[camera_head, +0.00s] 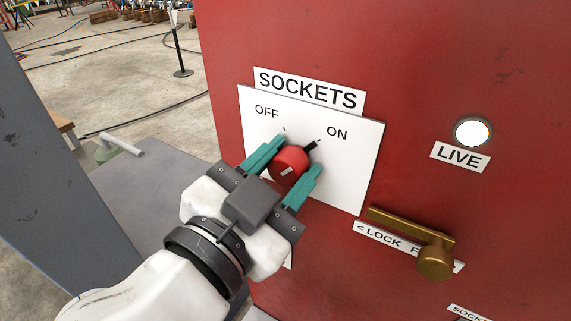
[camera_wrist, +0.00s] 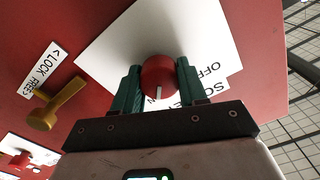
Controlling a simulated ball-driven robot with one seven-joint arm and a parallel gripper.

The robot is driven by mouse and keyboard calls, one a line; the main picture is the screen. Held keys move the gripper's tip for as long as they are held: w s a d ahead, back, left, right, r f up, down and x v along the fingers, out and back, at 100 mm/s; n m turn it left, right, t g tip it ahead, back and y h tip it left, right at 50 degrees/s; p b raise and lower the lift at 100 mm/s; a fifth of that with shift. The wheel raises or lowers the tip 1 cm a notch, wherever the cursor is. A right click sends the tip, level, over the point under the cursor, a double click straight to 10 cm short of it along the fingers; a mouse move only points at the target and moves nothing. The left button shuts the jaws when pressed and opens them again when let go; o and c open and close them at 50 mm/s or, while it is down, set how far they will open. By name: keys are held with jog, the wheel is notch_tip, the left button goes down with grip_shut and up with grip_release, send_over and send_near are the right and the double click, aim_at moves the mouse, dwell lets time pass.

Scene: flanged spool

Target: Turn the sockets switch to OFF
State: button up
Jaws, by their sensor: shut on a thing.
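The sockets switch is a round red knob (camera_head: 289,161) on a white plate (camera_head: 350,170) under a SOCKETS label (camera_head: 308,91). The fingers hide part of the plate.
A round LIVE lamp (camera_head: 472,132) shows white at the right of the red panel (camera_head: 300,38). A brass lever (camera_head: 434,260) sticks out at lower right by a LOCK label (camera_head: 375,236). A grey surface (camera_head: 150,190) lies left of the panel.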

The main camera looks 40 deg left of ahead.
jog(key=shift+n, duration=0.3)
jog(key=n+p, duration=0.1)
jog(key=n, duration=0.2)
jog(key=shift+r+n, duration=0.15)
jog(key=shift+n, duration=0.15)
jog(key=n+p, duration=0.2)
jog(key=n, duration=0.2)
jog(key=shift+r+n, duration=0.1)
jog(key=shift+n, duration=0.2)
jog(key=n+p, duration=0.2)
jog(key=n, duration=0.1)
jog(key=shift+a, duration=0.1)
jog(key=shift+n+p, duration=1.3)
jog(key=shift+n, duration=0.7)
jog(key=shift+a, duration=0.1)
jog(key=o, duration=1)
jog(key=shift+f, duration=0.25)
jog(key=shift+o, duration=0.2)
jog(key=shift+s, duration=0.1)
jog(key=b+v, duration=0.2)
jog(key=v, duration=0.8)
jog(key=shift+s+b, duration=0.35)
jog(key=shift+b, duration=0.05)
